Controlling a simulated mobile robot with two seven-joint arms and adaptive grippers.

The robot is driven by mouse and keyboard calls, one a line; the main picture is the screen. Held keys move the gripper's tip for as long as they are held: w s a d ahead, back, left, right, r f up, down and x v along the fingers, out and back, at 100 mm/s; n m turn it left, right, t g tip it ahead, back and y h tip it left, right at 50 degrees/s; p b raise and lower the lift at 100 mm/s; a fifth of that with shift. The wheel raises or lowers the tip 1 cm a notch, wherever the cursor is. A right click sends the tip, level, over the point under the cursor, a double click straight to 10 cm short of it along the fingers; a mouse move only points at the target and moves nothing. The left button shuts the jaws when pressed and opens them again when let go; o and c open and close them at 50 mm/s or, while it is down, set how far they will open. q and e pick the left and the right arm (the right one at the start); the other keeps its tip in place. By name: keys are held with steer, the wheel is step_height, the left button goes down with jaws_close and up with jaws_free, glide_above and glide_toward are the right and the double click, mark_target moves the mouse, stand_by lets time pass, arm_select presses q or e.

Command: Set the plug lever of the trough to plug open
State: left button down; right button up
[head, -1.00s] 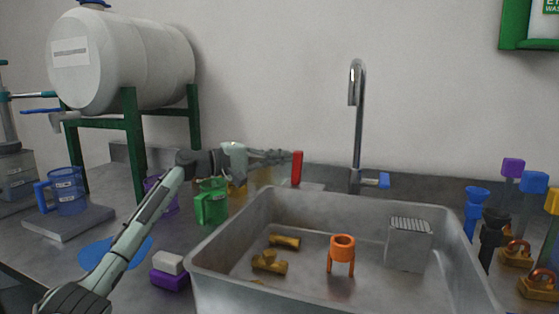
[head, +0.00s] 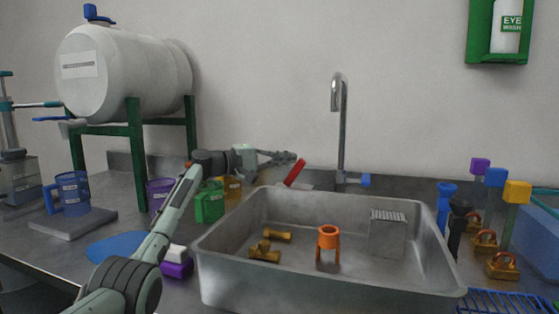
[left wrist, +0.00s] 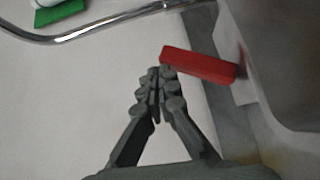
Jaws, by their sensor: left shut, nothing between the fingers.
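The grey metal trough (head: 330,192) stands on the counter, and a red plug lever (head: 294,172) rises behind its back left corner. In the head view the lever leans to the right. In the left wrist view the red lever (left wrist: 198,65) lies just beyond the fingertips. My left gripper (head: 294,157) is shut and empty, with its tips at or very near the lever; I cannot tell if they touch. It also shows in the left wrist view (left wrist: 160,72). The right gripper is not in view.
Inside the trough are an orange stand (head: 328,240), several brass fittings and a grey block (head: 387,233). A tap (head: 342,130) rises behind it. Green cup (head: 209,205) and purple block (head: 177,269) lie left. Handled tools stand on the right.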

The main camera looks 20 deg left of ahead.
arm_select(q)
steer(key=shift+d+f, duration=0.25)
steer(key=shift+d, duration=0.85)
steer(key=shift+d+f, duration=0.1)
